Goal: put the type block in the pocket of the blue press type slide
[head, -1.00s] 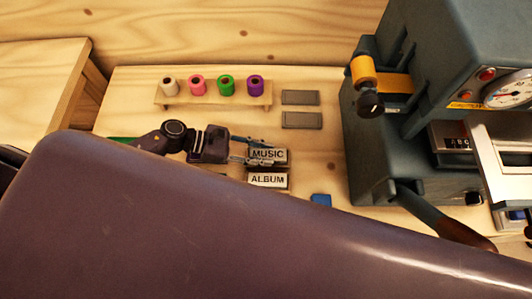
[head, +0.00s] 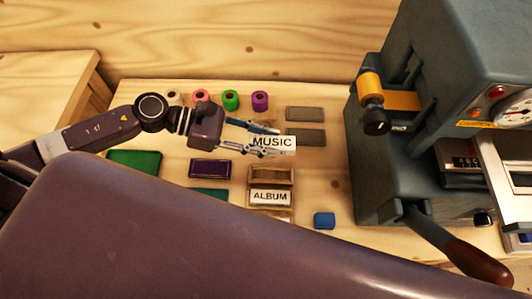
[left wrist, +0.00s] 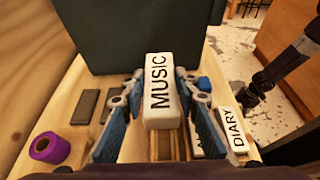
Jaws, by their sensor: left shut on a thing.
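The white type block marked MUSIC (head: 273,142) is held between the fingers of my left gripper (head: 262,140), above the wooden type rack (head: 285,176). In the left wrist view the block (left wrist: 160,92) sits between both fingers, its lettering showing. The blue-grey press (head: 420,120) stands to the right, apart from the block. A dark lettered part (head: 462,165) and a pale metal part (head: 495,175) show at its front; I cannot make out the slide's pocket. A dark arm link (left wrist: 302,52), likely my right arm, shows in the left wrist view; its jaw state is unclear.
The ALBUM block (head: 270,198) lies in the rack; a DIARY block (left wrist: 232,130) shows in the left wrist view. Foil rolls (head: 230,100), grey plates (head: 305,114) and a small blue block (head: 324,220) lie around. The press lever (head: 450,250) juts forward.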

